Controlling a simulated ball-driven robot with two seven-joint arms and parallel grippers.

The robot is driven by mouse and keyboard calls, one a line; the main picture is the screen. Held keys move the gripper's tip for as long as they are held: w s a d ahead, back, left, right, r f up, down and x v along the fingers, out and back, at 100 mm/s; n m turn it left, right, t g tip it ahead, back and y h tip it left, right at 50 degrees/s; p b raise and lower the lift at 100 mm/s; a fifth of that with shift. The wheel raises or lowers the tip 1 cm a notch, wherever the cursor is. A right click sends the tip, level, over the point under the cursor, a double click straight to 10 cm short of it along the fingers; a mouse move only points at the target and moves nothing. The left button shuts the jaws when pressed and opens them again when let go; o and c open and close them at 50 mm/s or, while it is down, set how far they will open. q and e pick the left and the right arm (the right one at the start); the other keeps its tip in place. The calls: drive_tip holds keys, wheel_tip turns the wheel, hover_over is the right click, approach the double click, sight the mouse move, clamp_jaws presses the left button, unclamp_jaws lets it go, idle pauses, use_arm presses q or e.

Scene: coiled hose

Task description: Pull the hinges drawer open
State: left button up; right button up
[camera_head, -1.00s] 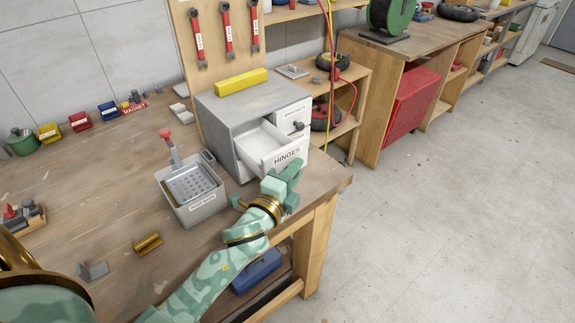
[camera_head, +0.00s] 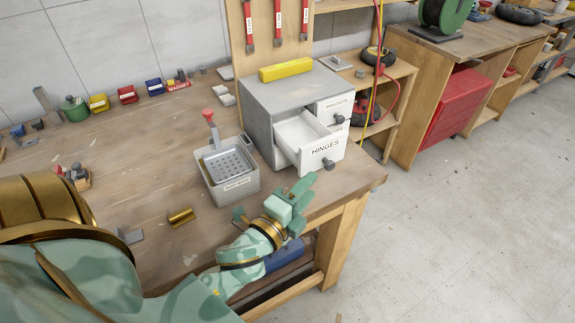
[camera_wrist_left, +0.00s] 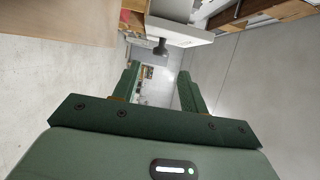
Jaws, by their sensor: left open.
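The hinges drawer (camera_head: 322,153) is pulled out of the grey cabinet (camera_head: 262,112) and stands open, with its inside showing. Its dark knob (camera_head: 328,164) is on the labelled front. My left gripper (camera_head: 305,188) is open and empty, below and to the left of the knob, apart from it. In the left wrist view the knob (camera_wrist_left: 160,47) shows beyond the open fingers (camera_wrist_left: 160,85), under the drawer front (camera_wrist_left: 178,30). My right gripper is not in view.
A parts-wash tray (camera_head: 229,178) with a red-topped handle stands left of the cabinet. A closed brackets drawer (camera_head: 336,106) sits above the hinges drawer. A yellow block (camera_head: 286,71) lies on the cabinet. Clear floor (camera_head: 460,210) lies to the right of the bench.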

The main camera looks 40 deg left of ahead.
use_arm(q)
drive_tip(key=s, duration=0.7)
drive_tip(key=shift+w+f, duration=0.1)
drive_tip(key=shift+f, duration=0.05)
drive_tip(key=s+d+f+n+g, duration=0.1)
drive_tip(key=s+f+n+g, duration=0.15)
drive_tip(key=f, duration=0.85)
drive_tip(key=s+d+f+n+g, duration=0.1)
drive_tip(key=s+f+n+g, duration=0.15)
drive_tip(key=f, duration=0.85)
drive_tip(key=s+d+f+n+g, duration=0.1)
drive_tip(key=s+f+n+g, duration=0.15)
drive_tip(key=f, duration=0.85)
drive_tip(key=s+a+f+n+g, duration=0.1)
drive_tip(key=s+f+n+g, duration=0.1)
drive_tip(key=s+f, duration=0.3)
drive_tip(key=s+a+f+n+g, duration=0.2)
drive_tip(key=s+f+g, duration=0.2)
drive_tip(key=s, duration=0.8)
drive_tip(key=s+a+f+n+g, duration=0.2)
drive_tip(key=s+f+n+g, duration=0.1)
drive_tip(key=s+f, duration=0.4)
drive_tip(key=shift+s+f+g, duration=0.35)
drive_tip(key=shift+s+g, duration=0.2)
drive_tip(key=shift+s, duration=0.6)
drive_tip(key=shift+d, duration=0.1)
